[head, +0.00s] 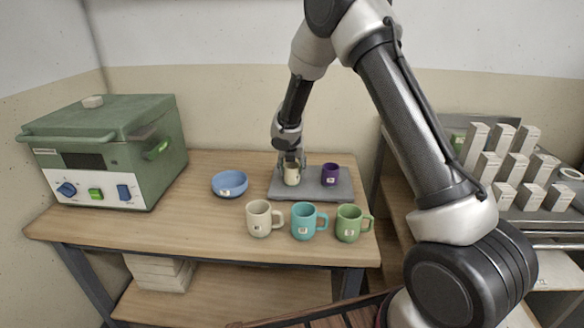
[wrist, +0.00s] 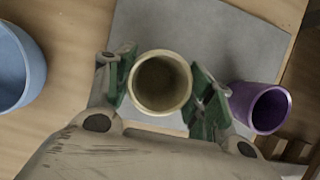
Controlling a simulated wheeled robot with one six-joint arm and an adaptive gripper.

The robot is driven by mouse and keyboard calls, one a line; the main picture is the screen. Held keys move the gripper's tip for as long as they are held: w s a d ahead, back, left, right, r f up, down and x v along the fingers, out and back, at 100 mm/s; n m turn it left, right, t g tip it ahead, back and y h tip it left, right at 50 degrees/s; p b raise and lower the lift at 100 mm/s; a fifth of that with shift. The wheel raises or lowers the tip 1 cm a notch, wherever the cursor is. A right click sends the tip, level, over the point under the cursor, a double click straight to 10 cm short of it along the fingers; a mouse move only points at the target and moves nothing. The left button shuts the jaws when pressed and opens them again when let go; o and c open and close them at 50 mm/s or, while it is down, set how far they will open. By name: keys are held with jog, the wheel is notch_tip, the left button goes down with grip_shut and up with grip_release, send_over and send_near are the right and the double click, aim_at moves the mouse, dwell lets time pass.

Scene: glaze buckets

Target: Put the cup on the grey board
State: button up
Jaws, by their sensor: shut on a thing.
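A cream cup (head: 292,175) is between the fingers of my gripper (head: 291,164), over the left part of the grey board (head: 308,193). In the wrist view the cup (wrist: 160,83) shows its open mouth, with a green finger pad on each side; my gripper (wrist: 163,92) is shut on it. The cup looks upright. I cannot tell whether its base touches the board. A purple cup (head: 330,174) stands on the right part of the board; it also shows in the wrist view (wrist: 261,106), close beside the right finger.
A blue bowl (head: 229,184) is left of the board. Cream (head: 259,219), teal (head: 304,222) and green (head: 348,223) mugs stand along the table's front. A green kiln-like box (head: 103,150) fills the left end. White boxes (head: 513,165) stand on a rack at right.

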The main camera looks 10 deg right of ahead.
jog(key=o, duration=1.1)
jog(key=shift+f, duration=0.1)
jog(key=v, duration=1.2)
jog(key=s+d+r+m, duration=0.9)
jog(key=r, duration=0.2)
jog(key=s+d+r+m, duration=0.1)
jog(key=s+d+m, duration=0.1)
jog(key=s+m, duration=0.5)
jog(key=s+d+r+m+y, duration=0.1)
jog(key=s+d+r+m, duration=0.1)
jog(key=s+m, duration=0.6)
jog(key=s+d+r+m, duration=0.2)
jog(key=s+m, duration=0.6)
jog(key=s, duration=0.7)
jog(key=shift+s+d, duration=0.3)
jog(key=shift+d, duration=0.35)
